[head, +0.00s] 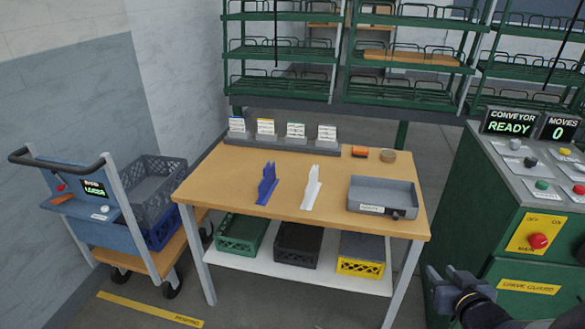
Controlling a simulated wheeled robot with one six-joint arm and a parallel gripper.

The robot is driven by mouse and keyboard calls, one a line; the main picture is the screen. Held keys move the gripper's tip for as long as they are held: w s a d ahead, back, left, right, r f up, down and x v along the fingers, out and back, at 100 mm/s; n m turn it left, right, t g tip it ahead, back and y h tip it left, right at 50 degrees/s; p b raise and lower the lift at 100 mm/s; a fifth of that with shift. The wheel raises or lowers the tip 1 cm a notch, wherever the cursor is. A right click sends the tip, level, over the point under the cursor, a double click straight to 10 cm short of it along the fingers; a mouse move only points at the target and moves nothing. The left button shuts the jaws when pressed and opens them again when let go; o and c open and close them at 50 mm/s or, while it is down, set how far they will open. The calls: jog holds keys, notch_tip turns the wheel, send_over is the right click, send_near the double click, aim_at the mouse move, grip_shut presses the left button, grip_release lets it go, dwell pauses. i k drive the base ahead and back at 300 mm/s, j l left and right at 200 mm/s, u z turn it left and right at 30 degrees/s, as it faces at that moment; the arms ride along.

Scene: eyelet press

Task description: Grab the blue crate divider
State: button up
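The blue crate divider (266,188) stands upright on the wooden table top (215,180), left of the middle. It is a thin plate on a flat foot. A white divider (311,189) of similar shape stands a little to its right, apart from it. My gripper (443,274) is at the lower right, beyond the table's front right corner and in front of the green machine. Its two dark fingers look parted, with nothing seen between them. It is well away from the blue divider.
A grey tray (368,208) sits on the table's right, with a card rack (280,145) along the back. Green (241,232), black (298,243) and yellow (361,254) crates are on the lower shelf. A cart (150,235) stands left; the green control machine (530,200) stands right.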

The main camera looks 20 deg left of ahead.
aim_at(269, 183)
jog(key=i+j+z, duration=0.1)
jog(key=j, duration=0.55)
jog(key=i+j+z, duration=0.1)
jog(key=j, duration=0.6)
jog(key=i+j, duration=0.25)
jog(key=j, duration=0.45)
jog(key=i+j+z, duration=0.15)
jog(key=j, duration=0.55)
jog(key=j+z, duration=0.1)
jog(key=j, duration=0.6)
jog(key=i, duration=0.05)
